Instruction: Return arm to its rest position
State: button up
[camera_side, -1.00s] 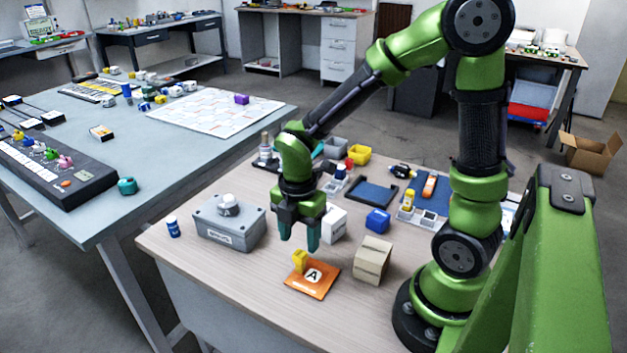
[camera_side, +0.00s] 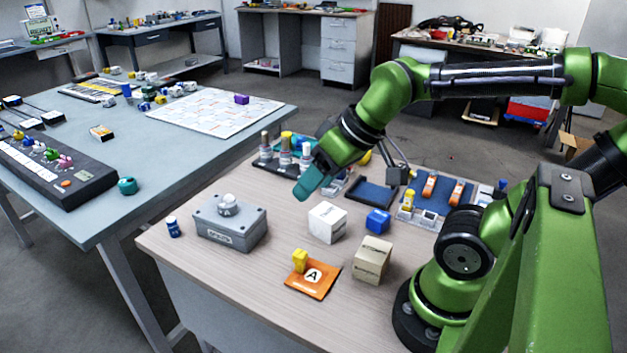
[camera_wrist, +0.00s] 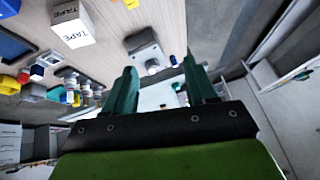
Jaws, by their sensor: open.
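My gripper (camera_side: 308,186) is raised above the wooden table (camera_side: 190,266) in the side view, tilted with its teal fingers pointing down and left. In the wrist view, the two fingers of my gripper (camera_wrist: 163,92) stand apart with nothing between them. The arm is folded back towards its base, its forearm nearly level. The gripper is clear of the white box (camera_side: 327,223), which stands below and to its right in the side view.
A grey box (camera_side: 232,236) stands left on the table. A yellow piece (camera_side: 300,262) sits on an orange card (camera_side: 318,285) marked A. A blue block (camera_side: 378,221) and a cardboard box (camera_side: 372,258) stand near my base. Bottles (camera_side: 284,150) stand at the back.

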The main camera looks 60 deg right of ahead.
jog(key=m, duration=0.1)
jog(key=r+m+t, duration=0.1)
jog(key=m, duration=0.1)
jog(key=shift+s+a, duration=0.1)
jog(key=shift+s, duration=0.3)
